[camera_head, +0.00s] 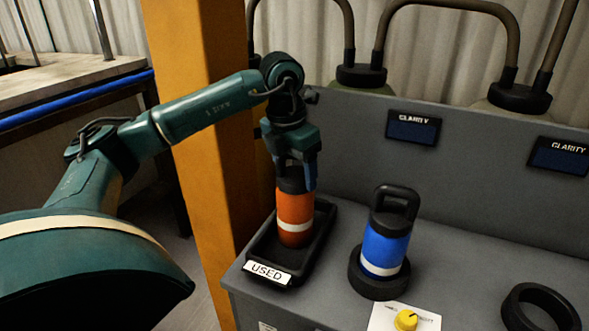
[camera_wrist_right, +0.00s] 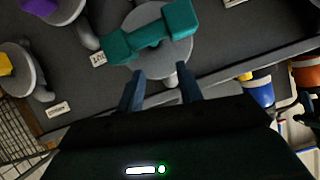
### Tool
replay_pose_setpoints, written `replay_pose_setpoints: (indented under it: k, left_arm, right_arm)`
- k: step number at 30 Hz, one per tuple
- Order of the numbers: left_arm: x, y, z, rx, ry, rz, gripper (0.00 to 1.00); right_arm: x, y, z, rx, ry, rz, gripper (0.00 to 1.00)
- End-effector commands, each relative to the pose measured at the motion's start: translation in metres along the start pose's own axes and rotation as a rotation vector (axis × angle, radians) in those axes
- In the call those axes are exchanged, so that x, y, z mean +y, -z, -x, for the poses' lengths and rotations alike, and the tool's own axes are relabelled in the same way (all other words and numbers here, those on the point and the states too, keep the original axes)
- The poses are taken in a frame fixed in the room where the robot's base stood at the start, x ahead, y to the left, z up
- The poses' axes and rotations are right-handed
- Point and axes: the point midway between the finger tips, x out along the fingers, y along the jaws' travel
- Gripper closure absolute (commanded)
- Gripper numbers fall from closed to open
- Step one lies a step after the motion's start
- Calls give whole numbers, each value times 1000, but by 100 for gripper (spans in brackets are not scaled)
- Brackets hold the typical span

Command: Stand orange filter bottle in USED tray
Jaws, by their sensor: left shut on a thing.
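The orange filter bottle (camera_head: 296,214), with a white band and a dark top, stands upright in the black USED tray (camera_head: 318,245) in the head view. My right gripper (camera_wrist_right: 161,92) shows only in the right wrist view. Its fingers are apart with nothing between them.
A blue bottle (camera_head: 386,243) stands in a black ring holder right of the tray. An empty black ring (camera_head: 540,310) and a yellow knob (camera_head: 405,320) are further right. An orange post (camera_head: 195,120) rises close left. A teal dumbbell-shaped thing (camera_wrist_right: 150,35) lies beyond my right fingers.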

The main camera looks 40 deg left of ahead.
Motion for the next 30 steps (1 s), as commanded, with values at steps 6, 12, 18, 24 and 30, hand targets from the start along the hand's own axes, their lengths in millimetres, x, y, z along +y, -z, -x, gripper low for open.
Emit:
replay_pose_setpoints:
  k: [6,12,18,24,30]
  left_arm:
    - [0,0,1,-4,0,0,92]
    - [0,0,-2,0,0,-1,21]
    - [0,0,-2,0,0,-1,8]
    - [0,0,-1,0,0,-1,8]
    - [0,-1,21,-4,1,0,8]
  right_arm:
    - [0,0,0,1,-1,1,64]
    - [1,1,0,6,-2,2,64]
    - [0,-1,1,4,-2,1,64]
    - [0,-2,3,-1,-2,-1,64]
    - [-1,-1,4,-7,-1,-3,64]
